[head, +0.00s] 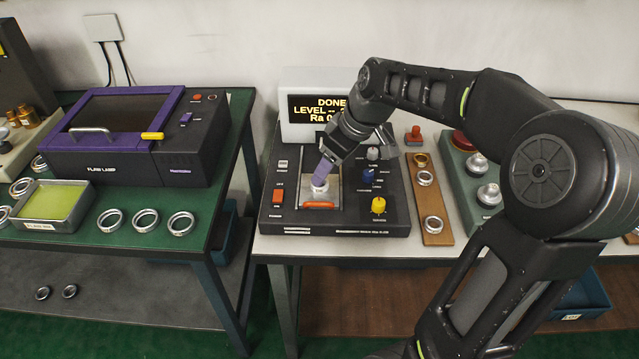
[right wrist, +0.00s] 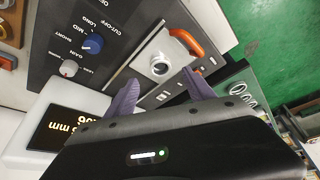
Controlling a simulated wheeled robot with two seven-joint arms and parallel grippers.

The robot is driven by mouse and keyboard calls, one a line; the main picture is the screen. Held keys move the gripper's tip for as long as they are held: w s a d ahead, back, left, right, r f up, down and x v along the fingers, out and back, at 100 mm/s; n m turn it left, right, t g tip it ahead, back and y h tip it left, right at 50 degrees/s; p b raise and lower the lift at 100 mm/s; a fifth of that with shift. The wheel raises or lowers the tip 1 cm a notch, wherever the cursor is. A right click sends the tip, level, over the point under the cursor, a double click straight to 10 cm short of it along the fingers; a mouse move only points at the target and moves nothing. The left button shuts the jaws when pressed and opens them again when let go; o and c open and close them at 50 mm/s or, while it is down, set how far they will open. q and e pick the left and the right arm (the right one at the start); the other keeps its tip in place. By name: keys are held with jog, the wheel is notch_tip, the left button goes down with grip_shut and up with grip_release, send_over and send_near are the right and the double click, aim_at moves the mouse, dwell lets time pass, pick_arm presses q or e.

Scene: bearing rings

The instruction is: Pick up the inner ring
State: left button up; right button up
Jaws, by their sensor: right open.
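A small silvery ring (head: 319,187) sits on the light plate of the dark measuring device (head: 390,218), just behind its orange-red handle. In the right wrist view the ring (right wrist: 160,67) shows its round opening facing the camera. My right gripper (head: 323,172) reaches down over the device with its purple fingertips just above the ring. In the right wrist view the gripper (right wrist: 161,77) is open, with its two fingers apart on either side of the ring and nothing held. I cannot tell whether the fingers touch it. My left gripper is not in view.
The device's screen (head: 318,107) reads "DONE". A wooden strip (head: 437,243) with rings lies right of the device. The green table (head: 215,240) at left carries several rings, a green-filled tray (head: 52,204) and a purple-black machine (head: 130,165). Knobs rise beside my gripper.

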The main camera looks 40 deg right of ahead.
aim_at(323, 187)
jog(key=x, duration=0.5)
jog(key=shift+a+f, duration=0.1)
jog(key=shift+f, duration=0.05)
jog(key=shift+c, duration=0.2)
dwell(0.3)
grip_shut()
dwell(0.5)
